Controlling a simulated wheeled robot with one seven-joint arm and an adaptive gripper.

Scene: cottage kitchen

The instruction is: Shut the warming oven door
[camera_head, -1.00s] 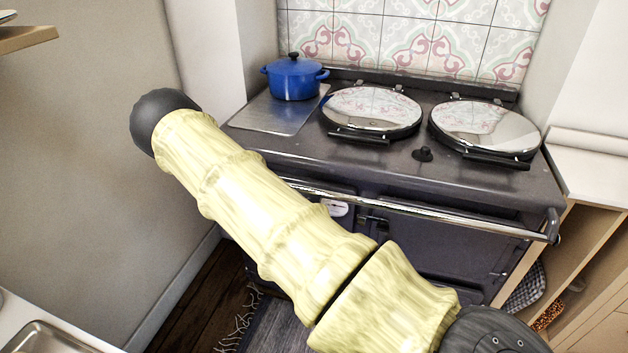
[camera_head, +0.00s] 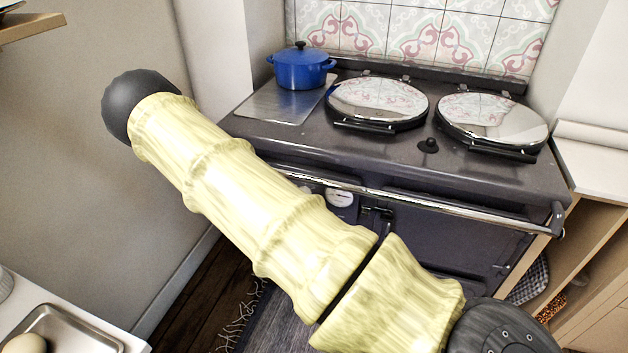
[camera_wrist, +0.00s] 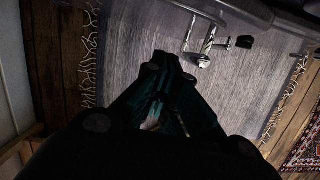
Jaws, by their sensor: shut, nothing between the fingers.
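The dark grey range cooker (camera_head: 390,170) stands against the tiled wall. A front oven door (camera_head: 450,245) shows below its rail on the right; my arm hides much of the left and lower front, so I cannot tell which door is the warming oven's or how far it is open. In the wrist view my gripper (camera_wrist: 172,62) is shut and empty, above the grey rug. A dark edge with shiny metal fittings (camera_wrist: 208,42) shows beyond the fingertips, apart from them in the picture; it may be part of the cooker front. My gripper is not visible in the head view.
A metal rail (camera_head: 420,200) runs along the cooker front. A blue pot (camera_head: 301,70) stands on top, left of two round lids. A fringed grey rug (camera_wrist: 130,45) lies on the wooden floor. A counter with a metal tray (camera_head: 95,335) is at lower left.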

